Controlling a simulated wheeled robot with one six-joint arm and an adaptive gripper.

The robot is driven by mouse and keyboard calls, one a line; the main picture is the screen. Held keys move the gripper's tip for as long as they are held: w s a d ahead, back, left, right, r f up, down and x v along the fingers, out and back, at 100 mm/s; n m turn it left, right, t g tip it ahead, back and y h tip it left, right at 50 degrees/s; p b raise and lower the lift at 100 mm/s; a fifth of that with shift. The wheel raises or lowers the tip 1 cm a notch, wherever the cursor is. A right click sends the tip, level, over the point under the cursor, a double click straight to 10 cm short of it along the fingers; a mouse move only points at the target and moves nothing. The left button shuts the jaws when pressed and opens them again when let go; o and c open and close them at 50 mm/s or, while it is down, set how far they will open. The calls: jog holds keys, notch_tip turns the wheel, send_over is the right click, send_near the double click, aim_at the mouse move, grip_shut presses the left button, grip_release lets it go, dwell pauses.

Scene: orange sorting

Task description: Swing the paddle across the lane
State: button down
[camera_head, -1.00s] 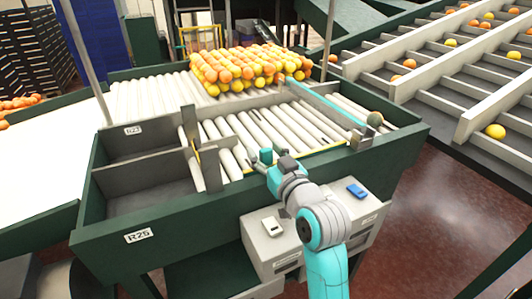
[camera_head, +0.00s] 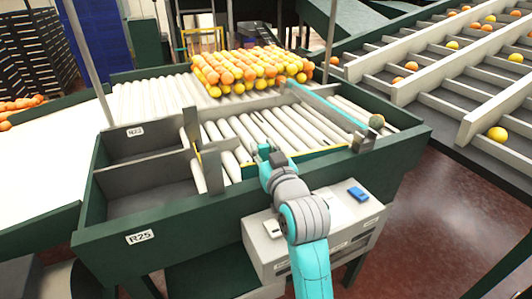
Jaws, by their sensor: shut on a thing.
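A long low strip with a yellow top edge, which I take for the paddle (camera_head: 320,154), lies along the near side of the roller lane (camera_head: 262,129). My gripper (camera_head: 265,152) is at the strip's left part, over the near edge of the rollers. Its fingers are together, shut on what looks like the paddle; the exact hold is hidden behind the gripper. A teal bar (camera_head: 325,103) runs along the right side of the lane. A greenish round fruit (camera_head: 376,121) sits at its near right end.
Oranges and yellow fruit (camera_head: 250,70) are heaped at the lane's far end. Grey upright plates (camera_head: 210,168) stand left of my gripper, beside the bins (camera_head: 140,185). A grey box (camera_head: 290,245) with a blue item (camera_head: 358,194) is below the near edge.

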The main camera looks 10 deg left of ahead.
jog(key=shift+w, duration=0.1)
jog(key=c, duration=0.8)
grip_release()
jog(key=shift+c, duration=0.2)
notch_tip(320, 180, up, 10)
jog(key=shift+c, duration=0.2)
